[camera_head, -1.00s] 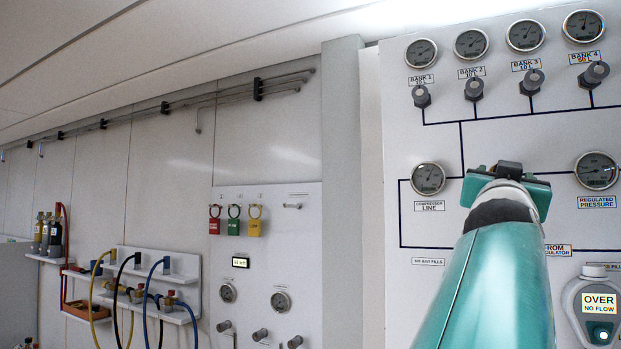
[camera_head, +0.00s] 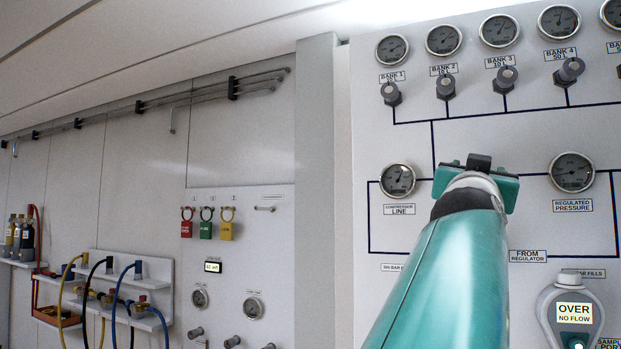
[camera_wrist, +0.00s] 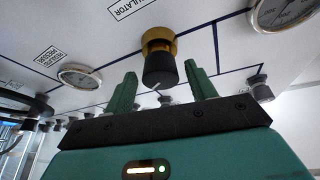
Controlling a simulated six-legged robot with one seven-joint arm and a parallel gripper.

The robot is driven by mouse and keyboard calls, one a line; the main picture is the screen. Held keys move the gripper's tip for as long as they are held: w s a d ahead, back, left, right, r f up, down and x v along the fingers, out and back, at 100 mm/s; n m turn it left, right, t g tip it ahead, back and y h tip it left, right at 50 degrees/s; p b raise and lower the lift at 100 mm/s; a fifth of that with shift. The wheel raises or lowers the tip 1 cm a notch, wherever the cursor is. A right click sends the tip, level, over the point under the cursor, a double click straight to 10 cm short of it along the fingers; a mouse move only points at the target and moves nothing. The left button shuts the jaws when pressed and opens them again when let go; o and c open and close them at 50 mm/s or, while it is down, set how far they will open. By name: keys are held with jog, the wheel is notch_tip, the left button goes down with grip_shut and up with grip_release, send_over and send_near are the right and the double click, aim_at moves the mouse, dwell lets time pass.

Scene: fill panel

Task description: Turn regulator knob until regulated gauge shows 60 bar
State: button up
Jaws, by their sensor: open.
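The regulator knob (camera_wrist: 160,70) is a black cylinder with a white mark, on a brass collar (camera_wrist: 158,41), on the panel in the wrist view. My gripper (camera_wrist: 157,88) is open. Its two green fingers stand to either side of the knob's black end in that view; I see no contact and cannot judge the depth. In the head view my gripper (camera_head: 478,178) is at the panel, and my arm hides the knob. The regulated pressure gauge (camera_head: 571,172) is right of my gripper; its needle is too small to read. It also shows in the wrist view (camera_wrist: 80,77).
The compressor line gauge (camera_head: 397,180) is left of my gripper. Above is a row of bank valves (camera_head: 445,88) and gauges. A grey device reading OVER NO FLOW (camera_head: 573,312) is at lower right. Hoses (camera_head: 120,300) hang on the left wall.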

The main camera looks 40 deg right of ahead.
jog(key=shift+w+d, duration=0.25)
jog(key=shift+d, duration=0.05)
jog(key=shift+s+a+r, duration=0.1)
jog(key=shift+a, duration=0.05)
jog(key=c, duration=1)
jog(key=shift+n+t, duration=0.3)
jog(key=shift+n, duration=0.2)
jog(key=o, duration=1)
